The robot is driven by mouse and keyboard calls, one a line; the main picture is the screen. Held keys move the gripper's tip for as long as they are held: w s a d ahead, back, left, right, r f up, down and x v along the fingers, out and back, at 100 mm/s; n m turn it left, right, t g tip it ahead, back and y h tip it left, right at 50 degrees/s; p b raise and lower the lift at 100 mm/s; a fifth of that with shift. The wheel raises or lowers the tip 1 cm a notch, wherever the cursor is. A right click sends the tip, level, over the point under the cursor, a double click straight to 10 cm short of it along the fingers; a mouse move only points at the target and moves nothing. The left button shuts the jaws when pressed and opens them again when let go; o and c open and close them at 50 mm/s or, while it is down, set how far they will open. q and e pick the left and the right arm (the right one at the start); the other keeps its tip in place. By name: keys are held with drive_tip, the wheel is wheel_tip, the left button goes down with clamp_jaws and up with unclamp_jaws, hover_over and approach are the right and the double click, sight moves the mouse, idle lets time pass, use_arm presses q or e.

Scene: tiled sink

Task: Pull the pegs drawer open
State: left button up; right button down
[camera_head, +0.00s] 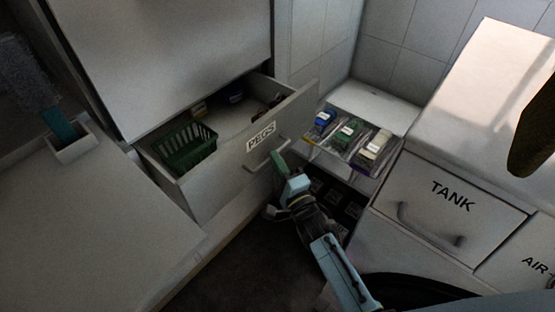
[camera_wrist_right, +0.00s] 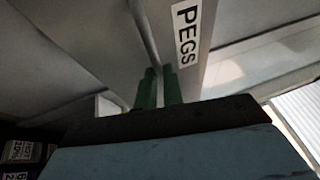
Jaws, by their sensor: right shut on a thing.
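The pegs drawer (camera_head: 225,172) stands open at the left centre of the head view, with a "PEGS" label (camera_head: 261,136) on its pale front. Inside it are a green basket (camera_head: 184,147) and a few small dark things at the back. My right gripper (camera_head: 278,161) is at the drawer's bar handle (camera_head: 256,161), shut on it. In the right wrist view the green fingers (camera_wrist_right: 159,88) sit around the handle bar (camera_wrist_right: 146,32), beside the label (camera_wrist_right: 187,33). My left gripper is not in view.
A clear tray of blue, green and cream items (camera_head: 347,133) stands right of the drawer. A white unit with a "TANK" drawer (camera_head: 447,200) is at the right. A pale counter (camera_head: 85,215) lies at the left. Dark floor (camera_head: 245,262) shows below the drawer.

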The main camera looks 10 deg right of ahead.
drive_tip(key=c, duration=1.5)
unclamp_jaws()
